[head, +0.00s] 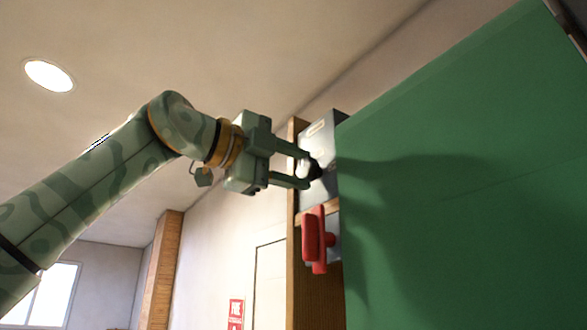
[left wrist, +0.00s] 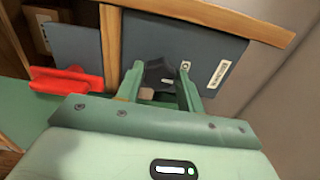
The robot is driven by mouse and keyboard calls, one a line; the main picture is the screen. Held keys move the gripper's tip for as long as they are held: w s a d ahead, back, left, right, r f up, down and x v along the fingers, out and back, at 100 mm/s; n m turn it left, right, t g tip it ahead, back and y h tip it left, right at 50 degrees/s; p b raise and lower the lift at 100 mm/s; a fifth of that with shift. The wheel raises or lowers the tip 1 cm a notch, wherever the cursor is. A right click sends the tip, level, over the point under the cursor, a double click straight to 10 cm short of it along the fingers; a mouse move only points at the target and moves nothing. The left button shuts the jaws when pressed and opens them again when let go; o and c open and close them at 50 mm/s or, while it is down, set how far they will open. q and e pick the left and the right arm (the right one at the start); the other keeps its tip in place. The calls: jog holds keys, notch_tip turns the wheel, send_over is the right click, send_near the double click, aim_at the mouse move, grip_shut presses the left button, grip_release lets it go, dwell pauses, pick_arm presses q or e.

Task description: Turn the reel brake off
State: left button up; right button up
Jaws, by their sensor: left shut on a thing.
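A dark knob or small lever (head: 315,170) sits on a grey plate (head: 318,135) at the edge of a wooden frame. My left gripper (head: 305,170) comes in from the left and is shut on this dark part. In the left wrist view the dark part (left wrist: 157,72) is between the two green fingers, and its lower portion is partly hidden. The plate (left wrist: 200,45) carries a small round mark and a pale label (left wrist: 219,75) to the right of the fingers. The label's text is too small to read. My right gripper is not in view.
A red handle (head: 313,239) sits just below the plate; it shows left of the fingers in the left wrist view (left wrist: 66,81). A large green panel (head: 460,200) fills the right side. A wooden post (head: 296,270) edges the frame. Open room lies left of it.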

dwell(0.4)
pick_arm(q)
jog(key=o, duration=1)
jog(key=shift+w, duration=0.1)
jog(key=shift+c, duration=0.2)
jog(key=shift+a, duration=0.1)
jog(key=shift+s+a+f+b, duration=0.1)
jog(key=shift+s+a+b, duration=0.15)
jog(key=shift+b, duration=0.1)
jog(key=b+v, duration=0.4)
jog(key=v, duration=1.1)
jog(key=shift+a, duration=0.25)
jog(key=shift+s, duration=0.1)
